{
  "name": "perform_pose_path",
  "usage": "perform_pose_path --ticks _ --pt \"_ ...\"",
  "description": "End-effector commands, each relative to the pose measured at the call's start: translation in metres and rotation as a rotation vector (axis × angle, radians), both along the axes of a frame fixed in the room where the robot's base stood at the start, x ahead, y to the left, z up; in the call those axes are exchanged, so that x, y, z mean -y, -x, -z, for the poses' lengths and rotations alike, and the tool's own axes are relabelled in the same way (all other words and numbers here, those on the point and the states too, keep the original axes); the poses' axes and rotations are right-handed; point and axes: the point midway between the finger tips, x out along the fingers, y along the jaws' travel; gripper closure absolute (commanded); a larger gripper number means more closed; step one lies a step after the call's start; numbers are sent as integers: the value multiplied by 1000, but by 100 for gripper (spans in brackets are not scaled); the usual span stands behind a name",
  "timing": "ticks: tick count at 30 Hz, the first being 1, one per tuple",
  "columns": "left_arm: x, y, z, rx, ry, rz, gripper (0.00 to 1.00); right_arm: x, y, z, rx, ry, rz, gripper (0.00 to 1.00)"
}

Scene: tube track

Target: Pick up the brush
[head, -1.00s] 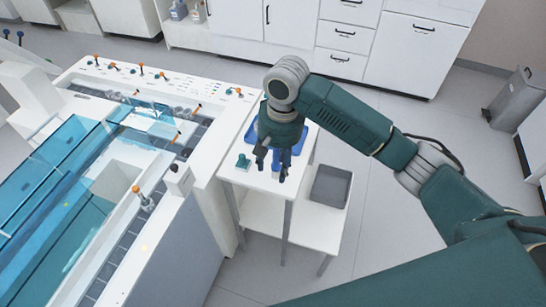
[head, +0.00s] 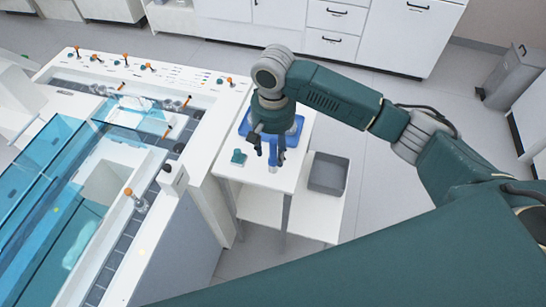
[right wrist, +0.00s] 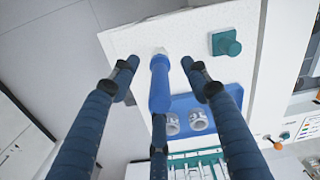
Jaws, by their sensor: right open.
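The brush (right wrist: 160,82) appears to be the blue-handled piece with a pale tip in the right wrist view. It is over the white side table, between the fingers of my right gripper (right wrist: 159,68). The fingers stand open, with a visible gap on each side of the blue handle. In the head view my right gripper (head: 269,155) points down over the table top. There the brush is mostly hidden by the fingers, and I cannot tell whether any finger touches it. My left gripper is not in view.
A blue tray (head: 297,130) lies on the white table (head: 228,172) behind my gripper. A teal block (head: 238,157) sits to its left. A grey bin (head: 328,173) stands at the right on the lower level. The large white machine (head: 205,135) is close on the left.

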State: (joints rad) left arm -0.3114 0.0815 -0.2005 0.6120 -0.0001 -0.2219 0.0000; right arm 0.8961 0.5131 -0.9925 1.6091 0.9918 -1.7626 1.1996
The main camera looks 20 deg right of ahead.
Motion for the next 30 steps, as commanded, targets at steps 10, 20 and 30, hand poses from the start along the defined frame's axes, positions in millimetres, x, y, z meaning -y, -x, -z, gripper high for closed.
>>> perform_pose_path --ticks 10,20,30 --pt "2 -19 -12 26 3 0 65 0 0 45 0 1 0 53" --pt "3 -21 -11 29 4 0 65 0 0 48 1 1 -1 67" --pt "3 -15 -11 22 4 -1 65 0 0 48 1 0 -1 100"
